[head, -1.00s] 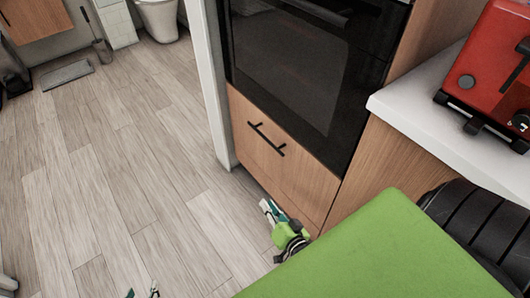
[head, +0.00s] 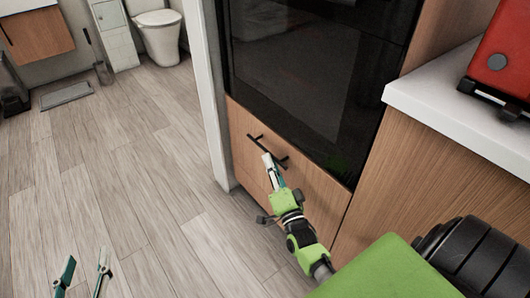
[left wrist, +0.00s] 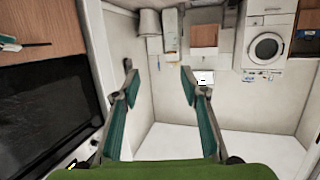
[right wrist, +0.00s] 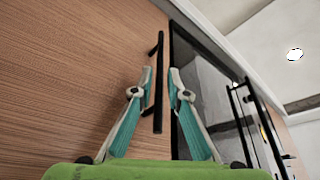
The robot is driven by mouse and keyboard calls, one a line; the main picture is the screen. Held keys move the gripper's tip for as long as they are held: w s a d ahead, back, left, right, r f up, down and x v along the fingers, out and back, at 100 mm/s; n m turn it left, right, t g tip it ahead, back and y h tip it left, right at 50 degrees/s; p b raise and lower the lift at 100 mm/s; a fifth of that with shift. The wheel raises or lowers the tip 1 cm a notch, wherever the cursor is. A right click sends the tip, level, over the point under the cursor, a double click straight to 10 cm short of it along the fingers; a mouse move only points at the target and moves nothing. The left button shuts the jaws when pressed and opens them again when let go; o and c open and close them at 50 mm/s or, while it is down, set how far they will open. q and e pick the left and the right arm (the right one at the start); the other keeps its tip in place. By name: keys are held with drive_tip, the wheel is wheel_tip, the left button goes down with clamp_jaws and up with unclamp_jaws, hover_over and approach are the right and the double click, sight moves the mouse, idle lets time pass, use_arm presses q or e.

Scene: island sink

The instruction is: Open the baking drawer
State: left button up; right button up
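The baking drawer (head: 300,195) is the wooden front below the black oven in the head view, and it looks shut. Its black bar handle (head: 255,140) is near its top edge. My right gripper (head: 268,160) is at the handle. In the right wrist view the handle bar (right wrist: 159,80) runs between the two fingertips of that gripper (right wrist: 160,76). The fingers are partly apart, with a small gap beside the bar. My left gripper (head: 84,270) is open and empty over the floor at the lower left, and its spread fingers show in the left wrist view (left wrist: 158,82).
The oven (head: 310,75) is above the drawer. A white counter (head: 450,115) with a red appliance (head: 497,60) stands at right. A white wall edge (head: 208,100) borders the cabinet at left. The wooden floor (head: 130,180) in front is clear.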

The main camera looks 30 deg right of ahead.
sight(265, 149)
drive_tip(key=b+x, duration=0.1)
drive_tip(key=x, duration=0.4)
drive_tip(key=shift+w, duration=0.25)
use_arm(q)
wheel_tip(265, 149, up, 6)
drive_tip(key=w+d+t+h, duration=0.1)
drive_tip(key=t, duration=0.2)
use_arm(e)
clamp_jaws()
